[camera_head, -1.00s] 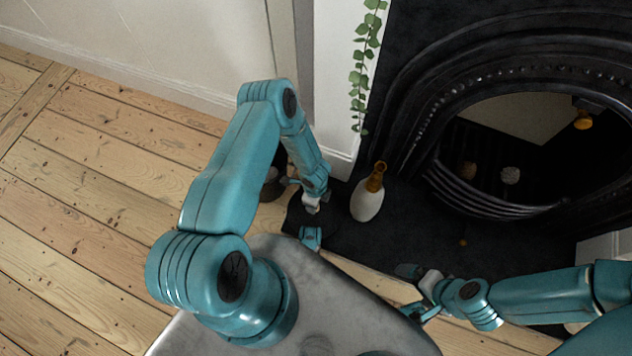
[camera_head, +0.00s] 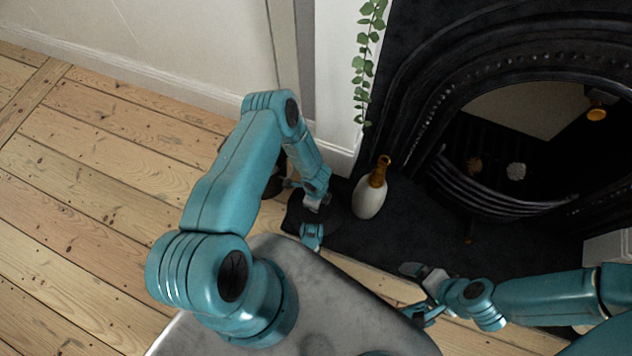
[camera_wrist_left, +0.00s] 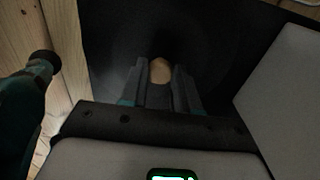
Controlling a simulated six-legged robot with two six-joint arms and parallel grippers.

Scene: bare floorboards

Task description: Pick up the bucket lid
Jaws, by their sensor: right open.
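The bucket lid looks like a dark round disc (camera_head: 334,221) lying on the black hearth, hard to separate from it. A tan knob (camera_wrist_left: 160,70) shows at its middle in the left wrist view. My left gripper (camera_head: 314,218) is down over the lid, and in the left wrist view its fingers (camera_wrist_left: 160,90) stand either side of the knob's near part. Whether they grip it is hidden. My right gripper (camera_head: 416,290) is open and empty beside the hearth's front edge. A dark bucket-like container (camera_head: 275,186) is partly hidden behind my left arm.
A white vase with an amber neck (camera_head: 370,200) stands on the hearth (camera_head: 400,235), close right of the lid. The black fireplace (camera_head: 430,100) rises behind. A trailing plant (camera_head: 366,70) hangs by the white wall. Bare floorboards (camera_head: 90,200) are free at left.

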